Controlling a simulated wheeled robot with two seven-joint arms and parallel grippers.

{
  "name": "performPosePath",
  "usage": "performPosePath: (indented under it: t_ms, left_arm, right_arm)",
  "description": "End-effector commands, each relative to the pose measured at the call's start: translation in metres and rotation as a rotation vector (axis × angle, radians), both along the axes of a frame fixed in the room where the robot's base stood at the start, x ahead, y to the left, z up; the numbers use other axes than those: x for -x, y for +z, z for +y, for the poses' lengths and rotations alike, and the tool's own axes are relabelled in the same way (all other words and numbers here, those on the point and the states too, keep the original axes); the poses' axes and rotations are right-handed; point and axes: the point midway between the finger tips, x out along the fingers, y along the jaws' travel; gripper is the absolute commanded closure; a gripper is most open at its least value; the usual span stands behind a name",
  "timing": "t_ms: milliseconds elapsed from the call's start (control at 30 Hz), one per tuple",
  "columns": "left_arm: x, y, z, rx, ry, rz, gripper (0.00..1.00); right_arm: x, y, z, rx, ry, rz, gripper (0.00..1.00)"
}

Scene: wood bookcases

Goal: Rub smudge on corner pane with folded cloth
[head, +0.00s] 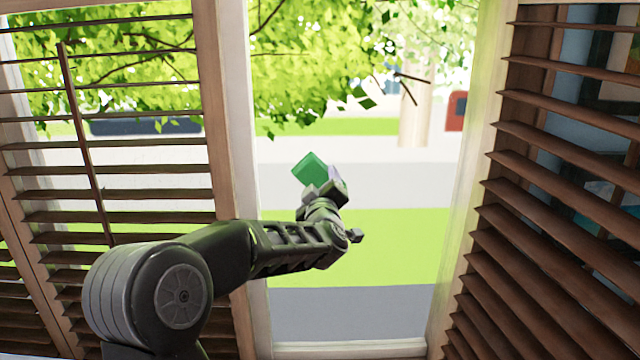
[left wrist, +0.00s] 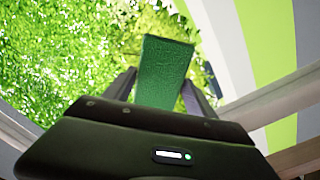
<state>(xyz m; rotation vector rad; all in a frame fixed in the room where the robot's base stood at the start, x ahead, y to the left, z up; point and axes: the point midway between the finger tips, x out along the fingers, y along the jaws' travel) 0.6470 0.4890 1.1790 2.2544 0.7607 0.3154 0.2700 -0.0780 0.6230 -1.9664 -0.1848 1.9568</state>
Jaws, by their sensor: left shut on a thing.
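A green folded cloth (head: 311,169) shows as a flat block in front of the middle window pane (head: 370,180). My left gripper (head: 326,186) is shut on the cloth, which sticks out past the fingertips. In the left wrist view the same green cloth (left wrist: 163,72) stands between the two fingers of my left gripper (left wrist: 158,88). I cannot tell whether the cloth touches the glass. I cannot make out a smudge on the pane. My right gripper is not in view.
Brown slatted shutters stand at the left (head: 120,190) and right (head: 550,190) of the pane. A pale frame post (head: 228,120) and a white sill (head: 350,349) border it. Outside are leaves, grass and a road. The space before the pane's right half is clear.

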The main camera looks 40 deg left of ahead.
Motion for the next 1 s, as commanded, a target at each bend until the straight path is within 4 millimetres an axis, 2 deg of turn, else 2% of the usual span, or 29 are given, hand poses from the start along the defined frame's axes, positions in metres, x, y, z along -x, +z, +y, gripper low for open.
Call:
performPosePath:
  t_ms: [333, 767, 1000]
  left_arm:
    - [0.028, -0.001, -0.022, 0.0, -0.002, -0.001, 0.68]
    - [0.032, 0.0, -0.025, 0.0, -0.001, 0.0, 0.68]
    - [0.045, 0.0, -0.036, 0.0, -0.002, -0.001, 0.68]
  right_arm:
    - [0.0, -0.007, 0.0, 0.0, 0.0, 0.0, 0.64]
    - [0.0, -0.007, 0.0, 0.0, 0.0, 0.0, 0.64]
    - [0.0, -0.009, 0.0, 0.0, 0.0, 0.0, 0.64]
